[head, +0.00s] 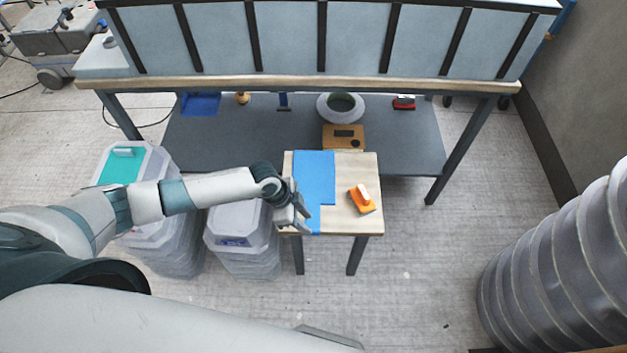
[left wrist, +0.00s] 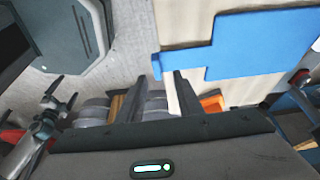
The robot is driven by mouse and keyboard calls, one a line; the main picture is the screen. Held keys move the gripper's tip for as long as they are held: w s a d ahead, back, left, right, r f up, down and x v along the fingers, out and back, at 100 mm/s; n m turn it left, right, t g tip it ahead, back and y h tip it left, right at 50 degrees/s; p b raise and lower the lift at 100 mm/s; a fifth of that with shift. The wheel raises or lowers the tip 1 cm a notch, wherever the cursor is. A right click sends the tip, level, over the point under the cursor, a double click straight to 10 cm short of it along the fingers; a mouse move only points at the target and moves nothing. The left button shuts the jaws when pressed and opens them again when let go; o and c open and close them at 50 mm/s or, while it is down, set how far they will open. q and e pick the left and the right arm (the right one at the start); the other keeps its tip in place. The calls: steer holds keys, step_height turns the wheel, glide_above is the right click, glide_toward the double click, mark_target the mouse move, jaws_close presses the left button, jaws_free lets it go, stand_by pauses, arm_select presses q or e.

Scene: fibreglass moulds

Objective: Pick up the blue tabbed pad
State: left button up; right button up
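The blue tabbed pad (head: 316,172) lies flat on a small wooden-topped table, along its left side. A narrower tab runs from it to the table's front edge. The pad also shows in the left wrist view (left wrist: 255,45), with its tab reaching left toward my fingers. My left gripper (head: 305,213) is at the table's front left, beside the tab. In the left wrist view, its two fingers (left wrist: 168,73) stand apart with nothing held between them. Their tips look close to the tab's edge; I cannot tell whether they touch.
An orange block with a white handle (head: 362,199) lies right of the pad on the small table (head: 365,225). Lidded grey bins (head: 240,228) stand left of it. A long workbench (head: 320,82) is behind.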

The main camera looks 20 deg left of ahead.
arm_select(q)
steer(key=f, duration=0.1)
steer(key=f+p, duration=0.1)
steer(key=shift+s+d+f, duration=0.2)
steer(key=shift+d+f, duration=0.1)
steer(key=shift+f, duration=0.1)
steer(key=shift+x, duration=0.85)
jaws_close()
